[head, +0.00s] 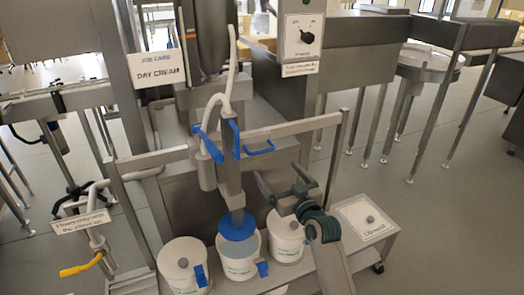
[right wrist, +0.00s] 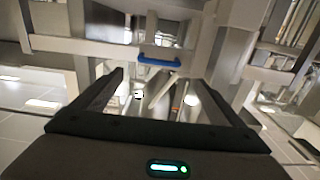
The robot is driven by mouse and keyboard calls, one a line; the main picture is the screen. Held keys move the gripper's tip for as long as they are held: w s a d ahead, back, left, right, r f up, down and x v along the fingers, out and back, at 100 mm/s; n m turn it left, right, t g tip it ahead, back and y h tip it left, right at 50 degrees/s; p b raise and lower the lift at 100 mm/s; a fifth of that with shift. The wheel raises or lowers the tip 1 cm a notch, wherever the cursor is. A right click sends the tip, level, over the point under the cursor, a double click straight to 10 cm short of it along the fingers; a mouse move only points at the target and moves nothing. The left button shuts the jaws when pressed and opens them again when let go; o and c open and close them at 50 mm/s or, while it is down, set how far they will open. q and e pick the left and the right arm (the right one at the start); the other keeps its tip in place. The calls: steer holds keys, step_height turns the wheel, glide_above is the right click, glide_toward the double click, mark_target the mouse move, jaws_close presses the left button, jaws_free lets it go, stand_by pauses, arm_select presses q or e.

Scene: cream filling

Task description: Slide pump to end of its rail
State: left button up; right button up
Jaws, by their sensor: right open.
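The pump (head: 229,183) is a grey upright body hanging at a rail (head: 290,128), a horizontal grey bar. A blue handle (head: 258,149) sticks out from its right side. A blue disc (head: 237,225) at its lower end is over the middle white bucket (head: 240,266). In the right wrist view the blue handle (right wrist: 158,62) lies ahead, beyond the fingertips, against the rail (right wrist: 95,48). My right gripper (head: 278,173) is open and empty, below and right of the handle, apart from it. My left gripper is not in view.
White lidded buckets stand left (head: 182,264) and right (head: 286,240) of the middle one on a low bench. A labelled board (head: 366,219) lies at the bench's right end. A yellow-handled pipe (head: 82,265) is at left. A rail post (head: 336,155) stands behind my right gripper.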

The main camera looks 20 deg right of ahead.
mark_target(263, 152)
steer(key=w, duration=0.4)
steer(key=w+p, duration=0.1)
steer(key=w, duration=0.8)
steer(key=shift+w+a, duration=0.1)
steer(key=shift+a, duration=0.15)
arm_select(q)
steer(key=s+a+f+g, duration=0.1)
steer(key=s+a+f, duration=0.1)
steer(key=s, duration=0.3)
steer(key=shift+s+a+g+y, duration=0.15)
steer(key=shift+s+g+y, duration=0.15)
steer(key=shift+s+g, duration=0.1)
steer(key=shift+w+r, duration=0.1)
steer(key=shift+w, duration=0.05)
